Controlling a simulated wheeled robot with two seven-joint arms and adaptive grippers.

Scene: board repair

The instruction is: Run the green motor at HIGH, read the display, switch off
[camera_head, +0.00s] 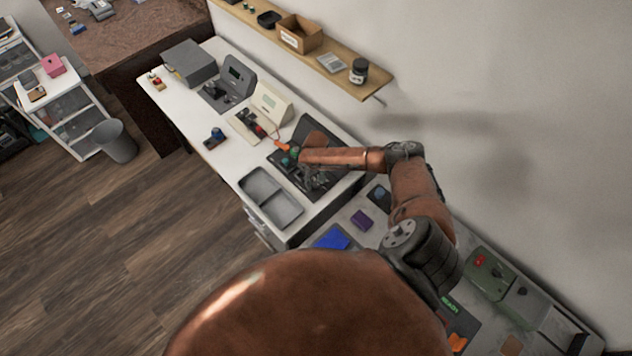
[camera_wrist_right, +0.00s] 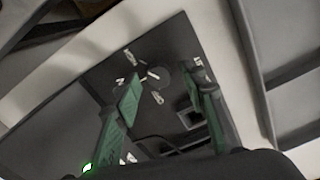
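My right gripper (camera_head: 318,178) is over a black panel (camera_head: 280,164) on the white bench. In the right wrist view its two green-padded fingers (camera_wrist_right: 168,105) are apart with nothing between them. Ahead of them is a dark round knob (camera_wrist_right: 157,77) with white marks around it on the panel face. In the head view a small green part (camera_head: 293,153), possibly the green motor, shows beside the gripper, partly hidden. A cream device (camera_head: 271,103) with a display stands behind; its reading is illegible. My left gripper is out of view.
A grey display device (camera_head: 238,76) and a grey box (camera_head: 189,62) stand farther along the bench. A small blue motor-like part (camera_head: 217,133) sits near the front edge. A grey two-part tray (camera_head: 271,197) lies beside the panel. A wall shelf (camera_head: 340,73) runs above.

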